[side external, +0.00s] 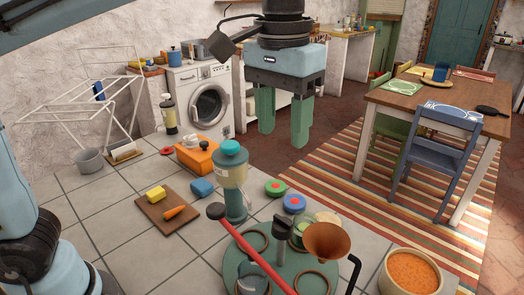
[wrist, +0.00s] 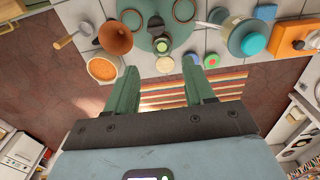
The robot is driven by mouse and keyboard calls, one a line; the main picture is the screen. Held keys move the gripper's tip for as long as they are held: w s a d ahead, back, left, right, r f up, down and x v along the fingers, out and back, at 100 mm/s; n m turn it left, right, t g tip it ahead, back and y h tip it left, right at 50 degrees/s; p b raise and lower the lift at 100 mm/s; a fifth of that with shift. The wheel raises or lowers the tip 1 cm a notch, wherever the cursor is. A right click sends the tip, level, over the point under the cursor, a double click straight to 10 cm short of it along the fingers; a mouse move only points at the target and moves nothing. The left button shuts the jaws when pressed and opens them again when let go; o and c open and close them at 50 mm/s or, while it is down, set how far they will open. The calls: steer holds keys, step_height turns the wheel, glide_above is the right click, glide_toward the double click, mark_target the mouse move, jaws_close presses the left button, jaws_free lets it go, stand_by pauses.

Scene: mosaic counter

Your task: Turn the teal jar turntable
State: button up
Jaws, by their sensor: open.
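The teal turntable (side external: 300,264) lies on the tiled counter at the bottom of the side view, with copper-coloured rings and a dark upright post (side external: 282,230) on it. A red bar (side external: 250,247) crosses in front of it. In the wrist view the turntable (wrist: 146,34) is at the top middle, partly cut off by the frame edge. A clear jar with green inside (side external: 303,231) stands at its far side. My gripper (side external: 283,135) is open and empty, its green fingers pointing down, beyond and above the turntable. In the wrist view the fingers (wrist: 163,70) are spread apart below the turntable.
A teal-lidded jar (side external: 233,172) stands left of the turntable. A copper funnel (side external: 326,242) and an orange-filled bowl (side external: 411,270) are at right. A cutting board (side external: 163,216), blue block (side external: 202,188) and orange box (side external: 195,158) lie farther left. Open counter shows between them.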

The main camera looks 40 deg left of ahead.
mark_target(283, 219)
steer(key=shift+d+f, duration=0.2)
steer(key=shift+f, duration=2.7)
steer(key=shift+d+f, duration=0.15)
steer(key=shift+f, duration=2.75)
steer(key=shift+d+f, duration=0.2)
steer(key=shift+f, duration=2.7)
jaws_close()
